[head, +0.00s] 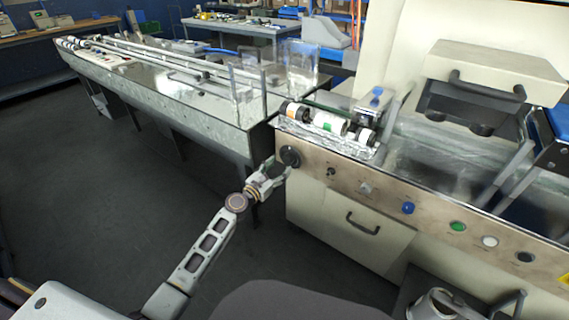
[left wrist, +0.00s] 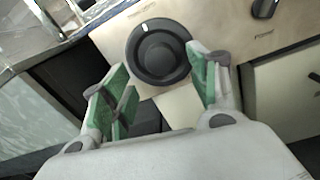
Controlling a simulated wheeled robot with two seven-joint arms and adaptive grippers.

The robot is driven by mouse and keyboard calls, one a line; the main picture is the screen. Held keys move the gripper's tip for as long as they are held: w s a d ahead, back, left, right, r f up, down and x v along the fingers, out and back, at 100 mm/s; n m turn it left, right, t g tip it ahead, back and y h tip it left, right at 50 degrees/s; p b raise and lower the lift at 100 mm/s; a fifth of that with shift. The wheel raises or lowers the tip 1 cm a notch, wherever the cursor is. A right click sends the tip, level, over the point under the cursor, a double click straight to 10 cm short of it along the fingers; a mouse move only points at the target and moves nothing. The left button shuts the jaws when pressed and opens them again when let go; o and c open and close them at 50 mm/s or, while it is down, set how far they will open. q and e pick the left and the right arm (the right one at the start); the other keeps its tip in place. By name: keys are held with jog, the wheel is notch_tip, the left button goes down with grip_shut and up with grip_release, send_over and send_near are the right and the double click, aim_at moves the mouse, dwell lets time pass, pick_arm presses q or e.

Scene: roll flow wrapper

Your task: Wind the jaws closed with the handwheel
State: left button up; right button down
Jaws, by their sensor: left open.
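The handwheel (head: 289,156) is a round black knob on the left end of the machine's front panel. In the left wrist view the handwheel (left wrist: 158,52) shows a white mark near its top left and a raised round hub. My left gripper (head: 275,170) is at the handwheel, and in the left wrist view its open green-padded fingers (left wrist: 158,88) lie to either side of the wheel's lower part. I cannot tell if they touch it. The jaws that the wheel drives cannot be made out. My right gripper is not in view.
The front panel carries a small black knob (head: 331,171), a blue knob (head: 408,208) and a green button (head: 457,226). A drawer handle (head: 362,224) sticks out below. Rollers (head: 328,123) lie above the panel. A long metal conveyor (head: 190,95) runs left. The floor (head: 100,200) is clear.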

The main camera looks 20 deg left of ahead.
aim_at(287, 161)
pick_arm(q)
jog(key=shift+x, duration=1.95)
jog(key=shift+w+d+b, duration=0.15)
jog(key=shift+w+b, duration=0.15)
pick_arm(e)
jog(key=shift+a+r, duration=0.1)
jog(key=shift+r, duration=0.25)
pick_arm(q)
jog(key=c, duration=1)
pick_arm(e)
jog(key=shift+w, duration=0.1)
